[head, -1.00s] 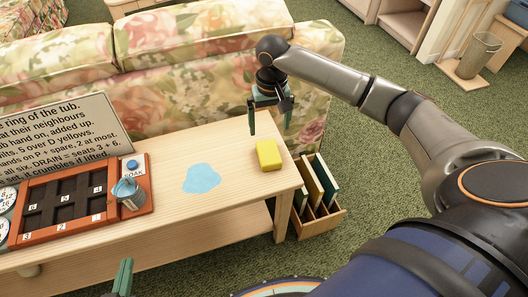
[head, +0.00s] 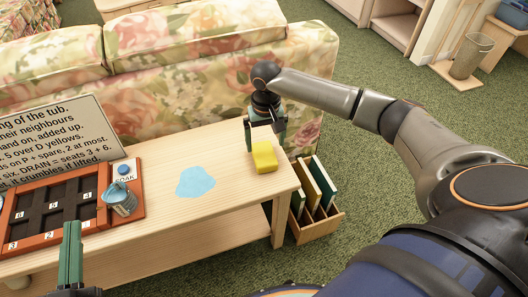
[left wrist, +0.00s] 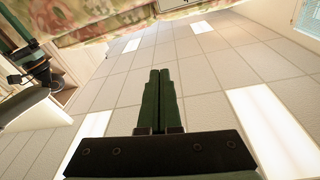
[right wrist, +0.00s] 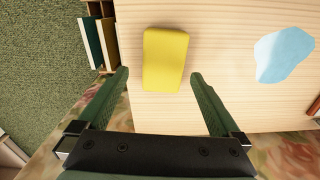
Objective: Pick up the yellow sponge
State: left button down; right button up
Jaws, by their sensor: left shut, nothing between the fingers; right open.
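The yellow sponge (head: 264,158) lies on the wooden table (head: 225,215) near its right end. My right gripper (head: 264,140) is open just above and behind the sponge, pointing down. In the right wrist view the sponge (right wrist: 165,58) shows between the two open fingertips (right wrist: 160,75), with a gap on each side. I cannot tell how far above the sponge the fingertips are. My left gripper (head: 72,240) is shut and empty at the lower left, in front of the table. Its closed fingers (left wrist: 159,85) point up in the left wrist view.
A light blue patch (head: 195,182) lies left of the sponge. A floral sofa (head: 190,65) stands behind the table. A wooden rack with books (head: 318,228) stands right of it.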

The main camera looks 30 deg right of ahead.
aim_at(264, 153)
jog(key=f, duration=0.1)
jog(key=f+b, duration=0.1)
jog(key=f, duration=0.1)
jog(key=f+b, duration=0.1)
jog(key=f, duration=0.1)
jog(key=shift+a, duration=0.25)
pick_arm(q)
jog(key=s+r+m+t+h, duration=0.2)
jog(key=r+h, duration=0.1)
jog(key=r, duration=0.3)
jog(key=s+d+r+m+t+h, duration=0.1)
jog(key=s+r+m+h, duration=0.2)
jog(key=r, duration=0.3)
jog(key=shift+d+r+t+h, duration=0.15)
jog(key=shift+r+t+h, duration=0.2)
jog(key=shift+t+h, duration=0.05)
pick_arm(e)
jog(key=shift+f, duration=0.1)
jog(key=c, duration=1.2)
